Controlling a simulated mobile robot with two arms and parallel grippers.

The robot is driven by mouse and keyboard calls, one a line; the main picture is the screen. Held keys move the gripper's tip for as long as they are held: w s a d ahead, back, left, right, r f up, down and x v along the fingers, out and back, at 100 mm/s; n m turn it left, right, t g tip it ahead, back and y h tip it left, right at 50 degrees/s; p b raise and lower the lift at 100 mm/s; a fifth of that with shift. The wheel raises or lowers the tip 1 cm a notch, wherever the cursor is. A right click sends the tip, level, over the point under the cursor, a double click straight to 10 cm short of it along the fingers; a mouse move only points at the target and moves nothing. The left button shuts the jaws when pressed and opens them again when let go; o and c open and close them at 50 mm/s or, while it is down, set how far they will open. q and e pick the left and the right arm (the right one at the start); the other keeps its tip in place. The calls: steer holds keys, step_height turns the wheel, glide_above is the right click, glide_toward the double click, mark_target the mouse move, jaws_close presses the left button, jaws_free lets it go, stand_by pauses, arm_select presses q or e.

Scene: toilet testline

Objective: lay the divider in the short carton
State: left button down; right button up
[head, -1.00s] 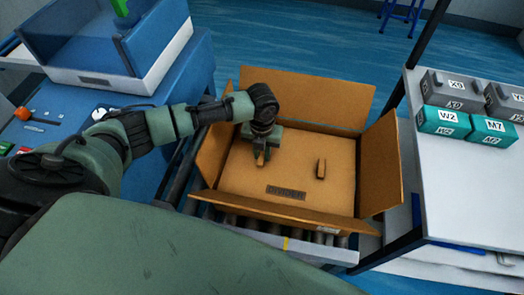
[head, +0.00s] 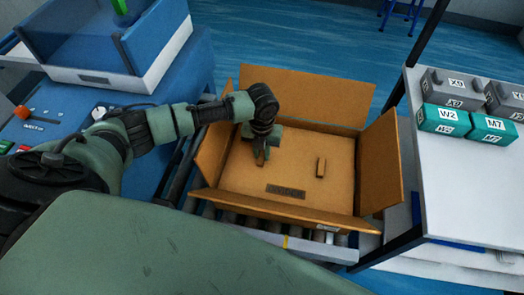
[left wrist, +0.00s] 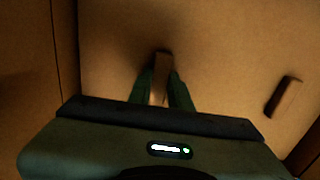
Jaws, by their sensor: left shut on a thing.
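The short carton (head: 308,95) is an open brown cardboard box with its flaps spread, in the middle of the head view. The divider (head: 290,170) is a flat brown sheet inside the carton's walls, with a dark printed label near its front edge and two upright tabs. My left gripper (head: 261,156) reaches in from the left, pointing down, and is shut on the left tab. The left wrist view shows its fingers on both sides of that tab (left wrist: 162,75); the other tab (left wrist: 285,97) stands free. I cannot tell what is under the divider. My right gripper is not in view.
The carton stands on a roller conveyor (head: 270,236). A white table (head: 470,190) at the right bears grey and teal boxes (head: 448,121). At the left, a blue bench holds a blue-and-white bin (head: 110,82) and a control panel (head: 50,120). The carton's flaps stick out around the opening.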

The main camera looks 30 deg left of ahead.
arm_select(q)
steer(key=c, duration=1.2)
jaws_free()
